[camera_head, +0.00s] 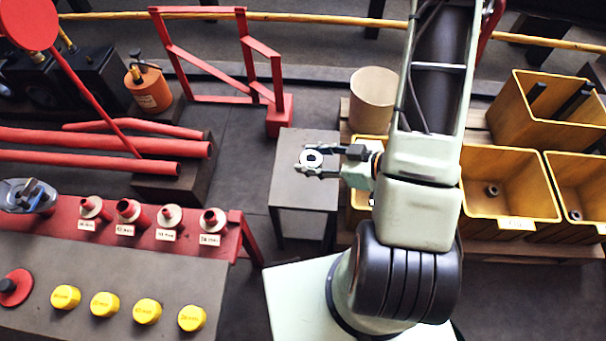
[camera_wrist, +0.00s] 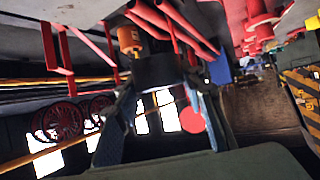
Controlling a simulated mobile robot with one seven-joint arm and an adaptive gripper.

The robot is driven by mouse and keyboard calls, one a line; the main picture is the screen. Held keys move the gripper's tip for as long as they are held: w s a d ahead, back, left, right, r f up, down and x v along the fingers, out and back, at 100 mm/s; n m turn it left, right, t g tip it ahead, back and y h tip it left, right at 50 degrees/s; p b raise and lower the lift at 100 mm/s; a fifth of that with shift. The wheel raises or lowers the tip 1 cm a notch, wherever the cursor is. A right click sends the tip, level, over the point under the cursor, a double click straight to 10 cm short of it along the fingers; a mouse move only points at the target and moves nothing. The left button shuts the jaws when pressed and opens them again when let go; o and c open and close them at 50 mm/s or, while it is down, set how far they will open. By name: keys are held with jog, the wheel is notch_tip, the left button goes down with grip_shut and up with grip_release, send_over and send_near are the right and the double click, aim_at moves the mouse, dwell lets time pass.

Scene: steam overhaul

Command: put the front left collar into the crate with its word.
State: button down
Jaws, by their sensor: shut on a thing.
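My gripper (camera_head: 310,160) is shut on a pale ring-shaped collar (camera_head: 312,158), held above a small grey table. Yellow crates stand at the right: a middle crate (camera_head: 548,172) with a small collar (camera_head: 492,190) inside, and a right crate (camera_head: 582,165) with another collar (camera_head: 574,215) inside. A further yellow crate (camera_head: 357,217) is mostly hidden behind my arm. The middle crate has a front label (camera_head: 516,223), too small to read.
The small grey table (camera_head: 300,190) has a bare top. A tan bin (camera_head: 374,95) and a tall yellow crate (camera_head: 520,110) with dark bars stand behind. A red frame (camera_head: 215,98) stands at the back.

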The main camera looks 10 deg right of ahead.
notch_tip(320, 180, down, 4)
jog(key=s+b, duration=0.2)
jog(key=b, duration=1)
send_over(297, 160)
jog(key=s, duration=0.2)
jog(key=f, duration=1)
jog(key=shift+s+a, duration=0.1)
jog(key=shift+s, duration=0.1)
jog(key=shift+w+f+b, duration=0.15)
jog(key=shift+f+b, duration=0.1)
jog(key=shift+f, duration=0.65)
jog(key=shift+w+f+b, duration=0.15)
jog(key=shift+f+b, duration=0.1)
jog(key=shift+f, duration=0.6)
jog(key=shift+f, duration=0.2)
jog(key=c, duration=1.3)
grip_release()
jog(key=shift+o, duration=0.2)
